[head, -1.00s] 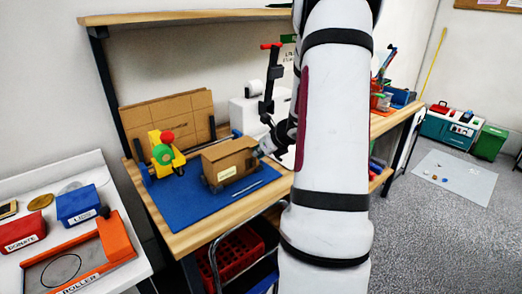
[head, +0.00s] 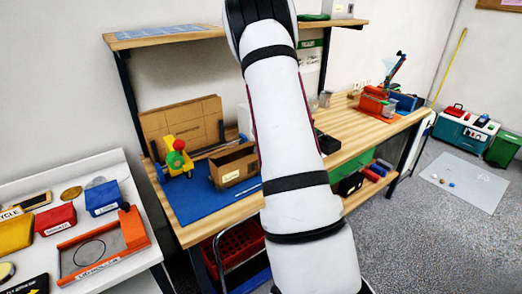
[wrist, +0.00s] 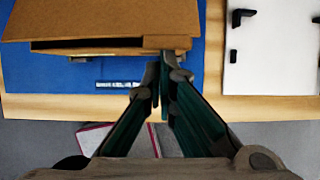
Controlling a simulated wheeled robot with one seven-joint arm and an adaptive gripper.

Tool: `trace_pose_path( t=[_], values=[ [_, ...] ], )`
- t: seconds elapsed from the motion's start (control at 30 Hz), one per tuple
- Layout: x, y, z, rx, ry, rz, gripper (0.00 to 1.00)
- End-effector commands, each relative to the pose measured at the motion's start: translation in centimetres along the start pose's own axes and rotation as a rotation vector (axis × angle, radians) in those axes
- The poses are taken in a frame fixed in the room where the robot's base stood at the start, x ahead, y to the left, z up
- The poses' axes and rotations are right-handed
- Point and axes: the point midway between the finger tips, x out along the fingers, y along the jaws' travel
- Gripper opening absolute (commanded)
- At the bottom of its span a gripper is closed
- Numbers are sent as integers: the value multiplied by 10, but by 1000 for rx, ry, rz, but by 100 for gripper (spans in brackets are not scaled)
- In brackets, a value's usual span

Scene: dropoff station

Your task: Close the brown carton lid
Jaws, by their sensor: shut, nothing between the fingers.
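The brown carton (head: 236,168) sits on the blue mat (head: 196,205) on the wooden bench, with a pale label on its front. Its upper side looks dark, as if open, in the head view. In the wrist view a broad brown carton panel (wrist: 100,18) lies at the top left, with a dark gap under its near edge. My gripper (wrist: 163,72) is shut and empty, its fingertips by the panel's near right corner; I cannot tell whether they touch. In the head view my arm hides the gripper.
A yellow toy with a red ball (head: 178,158) stands left of the carton. Flattened cardboard (head: 182,122) leans behind. An overhead shelf (head: 165,37) spans the bench. A white table with an orange-edged tray (head: 103,245) is at left.

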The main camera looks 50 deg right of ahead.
Motion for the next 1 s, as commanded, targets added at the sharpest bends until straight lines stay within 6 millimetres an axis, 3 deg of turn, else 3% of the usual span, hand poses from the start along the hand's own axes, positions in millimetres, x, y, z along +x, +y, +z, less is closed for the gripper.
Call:
trace_pose_path(
  t=[0.5,1.0],
  values=[
    [-13,0,20,2,14,1,0],
    [-17,0,24,2,14,1,0]
  ],
)
